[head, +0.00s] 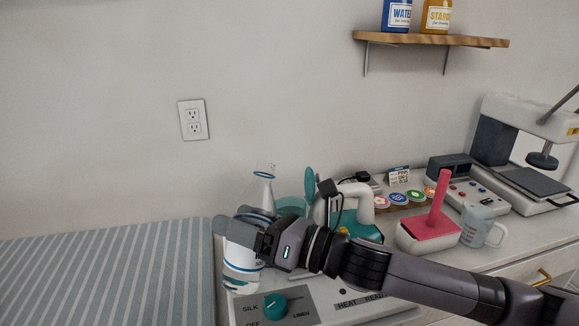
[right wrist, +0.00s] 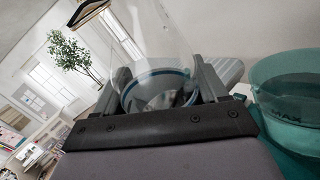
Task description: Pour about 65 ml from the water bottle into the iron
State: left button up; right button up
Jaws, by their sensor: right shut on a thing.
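A clear, tapering bottle with blue rings and a pale label (head: 243,268) stands upright between the fingers of my right gripper (head: 245,228). Its narrow top rises above the fingers. In the right wrist view its clear wall and dark blue ring (right wrist: 158,78) show between the two fingers. The white and teal iron (head: 352,205) is just right of the gripper, partly hidden by my right arm. A teal see-through tank (head: 290,206) with a raised teal flap is close beside the bottle; it also shows, marked MAX, in the right wrist view (right wrist: 288,95). My left gripper is out of view.
A blue bottle marked WATER (head: 397,15) and a yellow STARCH bottle (head: 437,16) stand on the wall shelf (head: 430,39). A pink-and-white handled block (head: 432,228), a measuring jug (head: 481,226) and a machine (head: 520,150) fill the right. The striped board (head: 105,275) is bare.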

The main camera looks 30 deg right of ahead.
jog(key=shift+r+n+p, duration=0.4)
jog(key=shift+r, duration=0.25)
jog(key=shift+a+n+g+p, duration=0.1)
jog(key=shift+n+g+p, duration=0.3)
jog(key=shift+n+p, duration=0.45)
jog(key=shift+f+n+p, duration=0.3)
jog(key=shift+n+p, duration=0.35)
jog(key=shift+n, duration=0.2)
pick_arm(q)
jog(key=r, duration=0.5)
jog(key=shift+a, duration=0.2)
pick_arm(e)
jog(key=shift+f+n+h, duration=0.1)
jog(key=shift+n+h, duration=0.2)
jog(key=shift+f, duration=0.1)
